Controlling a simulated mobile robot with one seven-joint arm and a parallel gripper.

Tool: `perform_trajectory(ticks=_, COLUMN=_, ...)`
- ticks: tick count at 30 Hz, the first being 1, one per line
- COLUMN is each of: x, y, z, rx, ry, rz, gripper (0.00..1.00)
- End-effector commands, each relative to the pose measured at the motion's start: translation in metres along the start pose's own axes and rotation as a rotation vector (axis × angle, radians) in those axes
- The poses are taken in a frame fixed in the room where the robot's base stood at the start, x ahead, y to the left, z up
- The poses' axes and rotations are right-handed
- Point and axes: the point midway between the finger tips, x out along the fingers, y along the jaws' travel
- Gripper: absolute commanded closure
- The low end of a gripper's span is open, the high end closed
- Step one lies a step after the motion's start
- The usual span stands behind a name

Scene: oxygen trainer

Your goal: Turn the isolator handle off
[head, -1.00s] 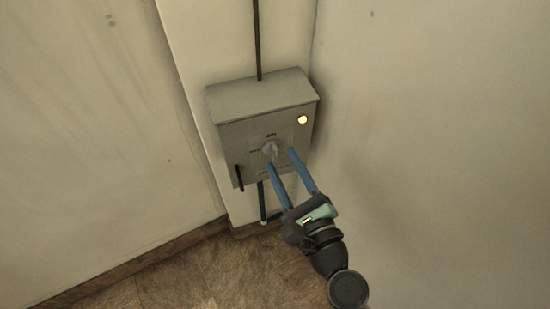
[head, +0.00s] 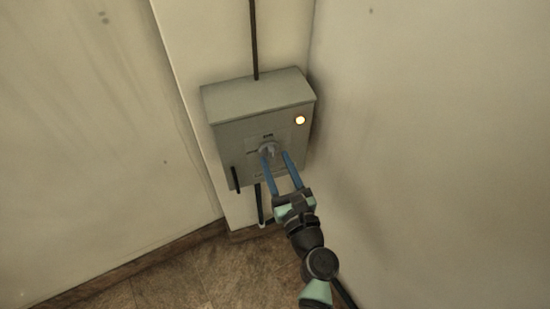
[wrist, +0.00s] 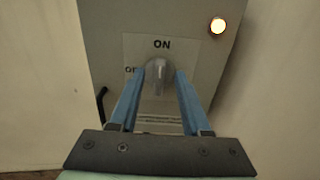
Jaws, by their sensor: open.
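The grey isolator box (head: 226,137) is fixed to the wall near the middle of the head view. Its handle (head: 267,149) is a small pale grey knob on the front face. In the wrist view the handle (wrist: 158,75) stands upright below the label "ON" (wrist: 162,44); a partly hidden label (wrist: 130,70) is to its left. My gripper (head: 276,155) is open, with its two blue fingers on either side of the handle. In the wrist view the fingertips (wrist: 160,76) flank the handle; I cannot tell whether they touch it.
A lit yellowish lamp (head: 300,120) is at the box's upper right. A black lever (head: 235,180) sits at the box's lower left. A conduit (head: 254,40) runs up from the box top. A wall (head: 430,150) stands close on the right. Brown floor (head: 200,275) lies below.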

Motion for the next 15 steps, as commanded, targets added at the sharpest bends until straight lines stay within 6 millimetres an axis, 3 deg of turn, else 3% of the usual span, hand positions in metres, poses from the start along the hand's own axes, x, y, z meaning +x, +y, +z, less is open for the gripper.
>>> perform_trajectory(ticks=6, x=0.0139, y=0.0006, z=0.0000, rx=-0.001, ry=0.000, rz=0.001, gripper=0.53)
perform_trajectory(ticks=14, x=0.0145, y=0.0005, z=0.0001, rx=-0.001, ry=0.000, rz=0.001, gripper=0.53)
perform_trajectory(ticks=15, x=0.0144, y=0.0005, z=0.0001, rx=-0.001, ry=0.000, rz=0.001, gripper=0.60)
